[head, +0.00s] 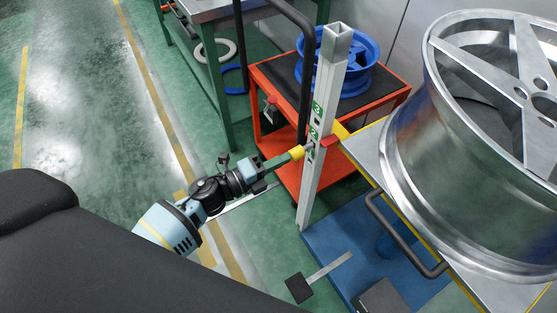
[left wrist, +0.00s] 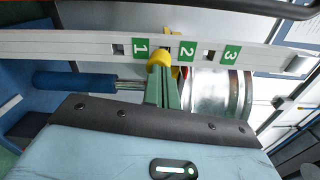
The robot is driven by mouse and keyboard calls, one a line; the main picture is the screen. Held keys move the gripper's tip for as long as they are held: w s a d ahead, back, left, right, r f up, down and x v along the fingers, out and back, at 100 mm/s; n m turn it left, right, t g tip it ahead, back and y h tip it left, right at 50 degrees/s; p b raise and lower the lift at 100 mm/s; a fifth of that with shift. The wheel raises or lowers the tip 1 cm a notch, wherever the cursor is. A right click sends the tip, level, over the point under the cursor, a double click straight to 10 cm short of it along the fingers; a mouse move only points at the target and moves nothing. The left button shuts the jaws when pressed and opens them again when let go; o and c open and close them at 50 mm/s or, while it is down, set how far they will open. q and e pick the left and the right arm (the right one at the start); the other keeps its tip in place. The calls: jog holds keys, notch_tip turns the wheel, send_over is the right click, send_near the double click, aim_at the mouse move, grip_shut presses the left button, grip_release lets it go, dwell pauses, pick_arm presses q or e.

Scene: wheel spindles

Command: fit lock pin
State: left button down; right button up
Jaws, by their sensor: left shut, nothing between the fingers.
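The lock pin (head: 297,152) has a yellow head, and a short bit of bright metal shows between the head and the upright post (head: 327,90). In the left wrist view the yellow head (left wrist: 160,59) lies against the post face between labels 1 and 2. My right gripper is out of view.
A large metal wheel (head: 440,180) rests on a yellow-edged table right of the post. The post rises from a blue base (head: 335,245). A red cart (head: 268,80) with a blue wheel (head: 358,78) stands behind. Green floor at left is free.

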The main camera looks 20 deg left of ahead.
pick_arm(q)
jog(key=shift+x, duration=1.55)
jog(key=shift+s, duration=0.1)
jog(key=v, duration=1)
jog(key=shift+s+a, duration=0.2)
jog(key=shift+a, duration=0.1)
dwell(0.5)
